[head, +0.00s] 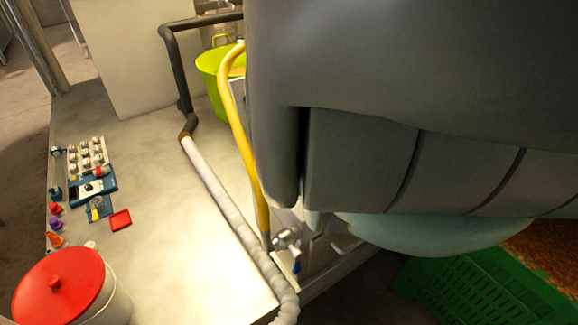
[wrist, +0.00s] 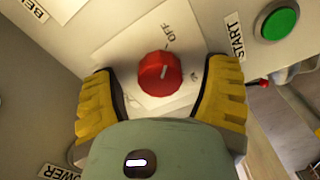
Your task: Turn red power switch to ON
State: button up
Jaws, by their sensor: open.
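The red power switch (wrist: 160,73) is a round knob on a pale square plate (wrist: 150,38) in the wrist view. An OFF label (wrist: 171,33) is above it, and a small mark at its lower right is too blurred to read. My gripper (wrist: 161,80) is open, with one yellow finger to the left and one to the right of the knob. I see gaps between both fingers and the knob. In the head view my arm covers the right side; the switch is not visible there.
A green button (wrist: 279,21) beside a START label (wrist: 236,38) is at the upper right. The head view shows a worktop with a red-lidded bucket (head: 62,287), a white hose (head: 222,205), a yellow pipe (head: 243,140) and a green crate (head: 485,290).

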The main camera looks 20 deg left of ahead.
jog(key=c, duration=1.3)
jog(key=shift+m, duration=0.4)
jog(key=m, duration=0.3)
jog(key=shift+m, duration=0.4)
jog(key=m, duration=0.4)
jog(key=shift+b, duration=0.3)
jog(key=m, duration=0.5)
jog(key=shift+w+m, duration=0.1)
jog(key=shift+m, duration=2.1)
